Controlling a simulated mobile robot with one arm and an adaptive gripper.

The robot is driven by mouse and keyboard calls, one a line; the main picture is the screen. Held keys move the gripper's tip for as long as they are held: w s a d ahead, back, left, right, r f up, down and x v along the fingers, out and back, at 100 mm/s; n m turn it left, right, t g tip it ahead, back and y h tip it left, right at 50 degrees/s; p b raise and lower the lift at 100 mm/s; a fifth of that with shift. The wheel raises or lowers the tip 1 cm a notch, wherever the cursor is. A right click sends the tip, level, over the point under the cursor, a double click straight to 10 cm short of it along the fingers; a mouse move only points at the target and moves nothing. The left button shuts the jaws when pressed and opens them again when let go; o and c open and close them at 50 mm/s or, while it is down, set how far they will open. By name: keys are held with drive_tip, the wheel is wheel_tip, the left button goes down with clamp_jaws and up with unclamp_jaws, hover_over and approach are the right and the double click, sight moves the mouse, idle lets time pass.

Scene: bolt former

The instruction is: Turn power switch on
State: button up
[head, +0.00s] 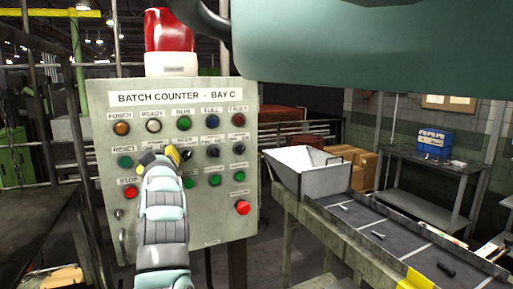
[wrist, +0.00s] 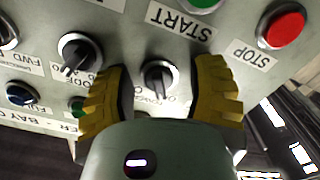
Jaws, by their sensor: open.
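The batch counter panel (head: 220,170) is a grey box with lamps, buttons and knobs. The power switch is a black rotary knob with a silver ring, and in the wrist view the knob (wrist: 158,78) sits between my two yellow fingers. Its label below is partly covered, so I cannot tell its setting. My gripper (wrist: 163,92) is open, one finger either side of the knob, with a visible gap to each. In the head view my gripper (head: 160,157) is at the panel's second row and hides the knob.
In the wrist view another black knob (wrist: 80,52) lies left, with a green START button (wrist: 195,4) and red STOP button (wrist: 282,27) above. A red button (head: 242,208) is at the panel's lower right. A conveyor (head: 395,245) with bolts and a hopper (head: 310,175) stand right.

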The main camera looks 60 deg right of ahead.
drive_tip(key=shift+o, duration=0.2)
drive_tip(key=shift+s+d, duration=0.1)
drive_tip(key=shift+s, duration=0.05)
clamp_jaws()
drive_tip(key=shift+f+m+b, duration=0.15)
drive_tip(key=shift+m+b, duration=0.25)
drive_tip(key=shift+b, duration=0.15)
drive_tip(key=shift+f+m+b, duration=0.2)
drive_tip(key=shift+m+b, duration=0.8)
drive_tip(key=shift+b, duration=0.15)
drive_tip(key=m+b, duration=0.3)
drive_tip(key=shift+m, duration=0.4)
drive_tip(key=m+b, duration=0.2)
drive_tip(key=m, duration=0.1)
drive_tip(key=m+b, duration=0.1)
drive_tip(key=m, duration=0.1)
drive_tip(key=shift+w+a+r, duration=0.15)
drive_tip(key=shift+w+a, duration=0.05)
drive_tip(key=shift+a, duration=0.1)
drive_tip(key=shift+m, duration=0.4)
